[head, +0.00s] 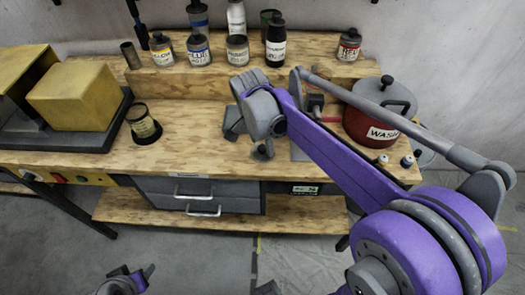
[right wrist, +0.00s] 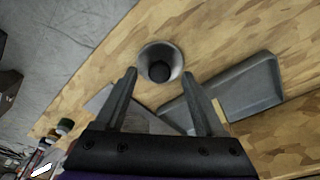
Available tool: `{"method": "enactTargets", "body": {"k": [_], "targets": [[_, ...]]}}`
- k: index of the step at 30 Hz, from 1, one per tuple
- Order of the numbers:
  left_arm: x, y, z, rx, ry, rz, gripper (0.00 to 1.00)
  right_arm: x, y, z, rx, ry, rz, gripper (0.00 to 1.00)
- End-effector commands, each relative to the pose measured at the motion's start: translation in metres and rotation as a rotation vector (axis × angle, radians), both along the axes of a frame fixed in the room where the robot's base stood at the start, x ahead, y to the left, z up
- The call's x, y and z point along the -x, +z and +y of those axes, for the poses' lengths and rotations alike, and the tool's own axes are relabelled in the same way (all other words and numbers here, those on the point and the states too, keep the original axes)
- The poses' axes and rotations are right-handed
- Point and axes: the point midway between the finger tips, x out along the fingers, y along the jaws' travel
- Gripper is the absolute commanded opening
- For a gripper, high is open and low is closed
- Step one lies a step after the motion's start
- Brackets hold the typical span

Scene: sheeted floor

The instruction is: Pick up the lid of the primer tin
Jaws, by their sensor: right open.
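My right gripper (right wrist: 159,76) is open and empty above the wooden bench. In the right wrist view a round grey, flared piece with a dark centre (right wrist: 160,64) lies just beyond and between the fingertips. I cannot tell for sure whether it is the primer tin's lid. In the head view my right wrist hides most of that spot.
A grey tray (right wrist: 250,84) lies right of the round piece. A red pot marked WASH (head: 372,128) stands at the right of the bench. Several labelled bottles line the raised back shelf (head: 300,68). Yellow blocks (head: 85,95) sit at the left. Bare bench shows around (head: 195,125).

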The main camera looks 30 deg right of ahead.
Motion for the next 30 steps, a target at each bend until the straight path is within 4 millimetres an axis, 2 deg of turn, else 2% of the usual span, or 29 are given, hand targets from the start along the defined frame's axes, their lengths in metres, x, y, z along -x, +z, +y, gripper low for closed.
{"method": "enactTargets", "body": {"k": [3, 10, 22, 30], "targets": [[0.0003, -0.001, 0.0, 0.0, 0.0, 0.0, 0.6, -0.0002, -0.0093, -0.0013, 0.0, 0.0, 0.0, 0.71], [0.0002, -0.0009, 0.0, 0.0, 0.0, 0.0, 0.6, -0.0003, -0.0099, -0.0014, 0.0, 0.0, 0.0, 0.71], [0.0002, -0.0009, 0.0, 0.0, 0.0, 0.0, 0.6, -0.0002, -0.0097, -0.0013, 0.0, 0.0, -0.001, 0.0], [0.0002, -0.0009, 0.0, 0.0, 0.0, 0.0, 0.6, -0.0002, -0.0096, -0.0012, 0.0, 0.0, -0.001, 0.0]]}}
